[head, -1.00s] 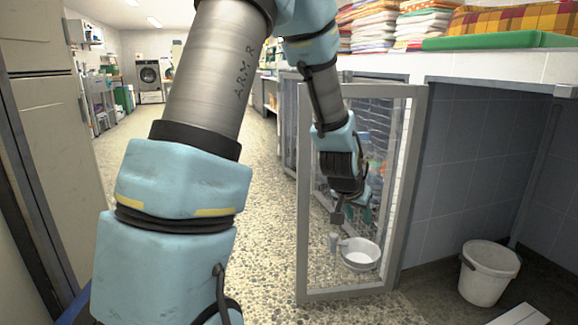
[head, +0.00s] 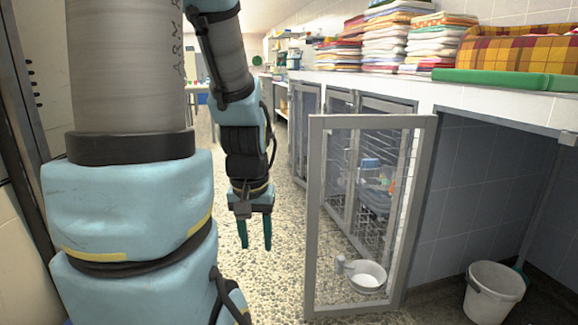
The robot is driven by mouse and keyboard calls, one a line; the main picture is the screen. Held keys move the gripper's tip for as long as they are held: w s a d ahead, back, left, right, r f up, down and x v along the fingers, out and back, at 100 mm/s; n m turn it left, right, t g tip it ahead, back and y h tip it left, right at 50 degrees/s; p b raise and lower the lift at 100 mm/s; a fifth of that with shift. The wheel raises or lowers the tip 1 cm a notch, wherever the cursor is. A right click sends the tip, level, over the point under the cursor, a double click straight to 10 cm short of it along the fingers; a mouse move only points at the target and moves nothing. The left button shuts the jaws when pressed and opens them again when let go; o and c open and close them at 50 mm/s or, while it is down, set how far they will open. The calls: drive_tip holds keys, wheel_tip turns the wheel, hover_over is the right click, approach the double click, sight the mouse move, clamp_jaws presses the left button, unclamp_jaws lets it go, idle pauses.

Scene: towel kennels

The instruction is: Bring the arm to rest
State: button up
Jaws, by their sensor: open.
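My gripper (head: 254,235) hangs straight down in the left middle of the head view, over the speckled floor. Its two dark green fingers stand apart with only floor showing between them. It is to the left of the open kennel door (head: 314,220), with a gap between them. My arm is bent, with its links running down the left side of the view.
The grey-framed kennel door stands open, with a white bowl (head: 367,276) seen through it. More kennels (head: 340,150) line the counter (head: 420,92), which bears towel stacks (head: 394,45). A white bucket (head: 493,292) stands at lower right. Open floor lies below the gripper.

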wheel_tip(320, 180, up, 23)
drive_tip(key=p, duration=2)
drive_tip(key=shift+f, duration=0.2)
